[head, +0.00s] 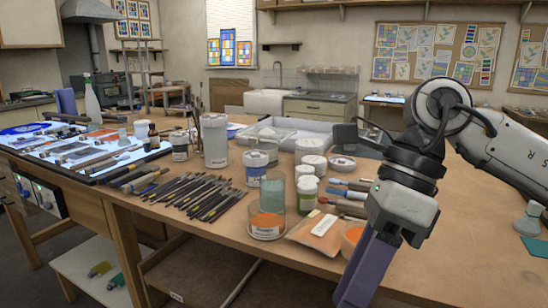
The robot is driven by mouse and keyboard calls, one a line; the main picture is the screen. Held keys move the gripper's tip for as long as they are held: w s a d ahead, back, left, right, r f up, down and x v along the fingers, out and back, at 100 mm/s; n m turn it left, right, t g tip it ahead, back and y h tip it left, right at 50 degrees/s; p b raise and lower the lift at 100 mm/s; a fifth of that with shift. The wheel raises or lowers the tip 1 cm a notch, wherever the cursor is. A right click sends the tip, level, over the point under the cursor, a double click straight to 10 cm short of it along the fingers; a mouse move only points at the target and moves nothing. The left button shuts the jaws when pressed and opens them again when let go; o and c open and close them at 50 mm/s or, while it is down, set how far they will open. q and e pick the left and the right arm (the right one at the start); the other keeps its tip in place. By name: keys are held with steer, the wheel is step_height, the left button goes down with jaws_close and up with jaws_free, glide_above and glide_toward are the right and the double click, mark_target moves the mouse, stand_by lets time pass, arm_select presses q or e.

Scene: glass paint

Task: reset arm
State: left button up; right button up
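My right arm comes in from the right edge. Its gripper (362,280) points down in front of the table's right half, with its dark purple fingers running to the bottom edge of the picture. The fingers overlap in this view, so I cannot see a gap between them or whether anything is held. The gripper covers part of an orange bowl (352,237) in the picture; I cannot tell whether they touch. My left gripper and arm are not in view.
The wooden table (460,250) holds several brushes (203,192), jars such as a glass of orange powder (267,220), and an orange packet (318,230). A lit panel (65,153) with tools lies at left. A flask (529,220) stands at right. The table right of the gripper is mostly bare.

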steer(key=s+a+r+m+g+y, duration=0.2)
steer(key=a+m+y, duration=0.1)
steer(key=a+y, duration=0.45)
steer(key=s+a+r+m+g+y, duration=0.1)
steer(key=s+a+m+g+y, duration=0.15)
steer(key=a+y, duration=0.45)
steer(key=w+d+f+m+t+y, duration=0.1)
steer(key=w+d+f+m+t, duration=0.1)
steer(key=w+m+t, duration=0.6)
steer(key=w+d+f+m+t+y, duration=0.1)
steer(key=w+f+m+t+y, duration=0.15)
steer(key=m+t, duration=0.85)
steer(key=w+d+f+m+t+h, duration=0.4)
steer(key=d+f+m+t+h, duration=0.15)
steer(key=f+m+h, duration=0.55)
steer(key=s+d+f+m+g+h, duration=0.1)
steer(key=s+d+f+m+h, duration=0.15)
steer(key=f, duration=0.45)
steer(key=s+d+f+m+g+h, duration=0.2)
steer(key=d+f+m, duration=0.15)
steer(key=f, duration=0.35)
steer(key=s+d+f+m+g+h, duration=0.1)
steer(key=s+d+f+m+h, duration=0.25)
steer(key=f, duration=0.35)
steer(key=s+d+f+m+g+h, duration=0.1)
steer(key=s+d+f+m+g, duration=0.2)
steer(key=s+f, duration=0.8)
steer(key=shift+s+f+g, duration=0.15)
steer(key=shift+g, duration=0.65)
